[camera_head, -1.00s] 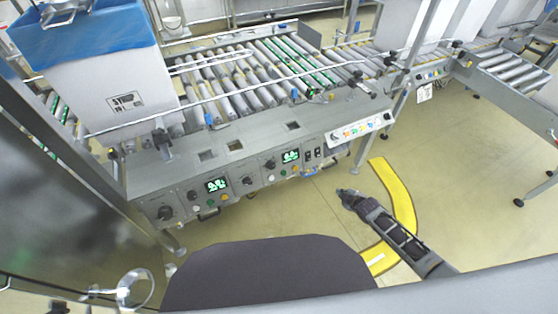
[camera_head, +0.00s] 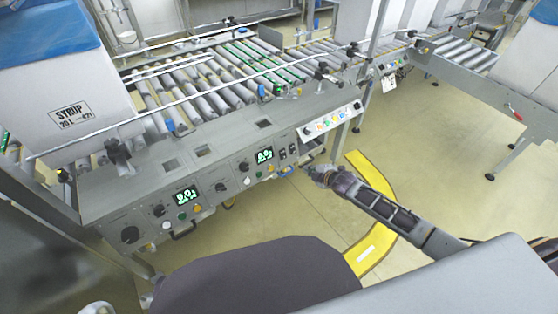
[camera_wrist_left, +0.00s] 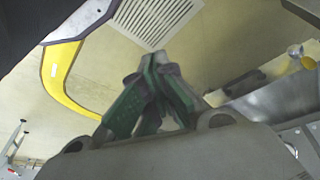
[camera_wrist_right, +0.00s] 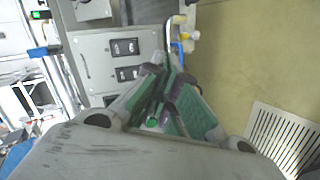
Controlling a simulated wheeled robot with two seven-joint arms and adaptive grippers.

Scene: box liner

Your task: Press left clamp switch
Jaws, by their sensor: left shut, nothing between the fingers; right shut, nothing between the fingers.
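The grey control panel has two small black rocker switches side by side, a left one (camera_head: 283,155) and a right one (camera_head: 293,150); their labels are too small to read. In the right wrist view the same two dark switches (camera_wrist_right: 124,46) sit just left of my fingertips. My right gripper (camera_head: 314,172) is shut and empty, in front of and slightly below the switches. Its green-padded fingers (camera_wrist_right: 165,70) meet at the tips, and contact with the panel cannot be made out. My left gripper (camera_wrist_left: 157,62) is shut and empty over the floor.
Beside the switches are a green display (camera_head: 264,155), knobs and buttons. A blue handle (camera_wrist_right: 178,46) juts out near my right fingertips. A roller conveyor (camera_head: 215,85) runs behind, with a white syrup box (camera_head: 70,110) at left. The floor (camera_head: 430,150) is open at right.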

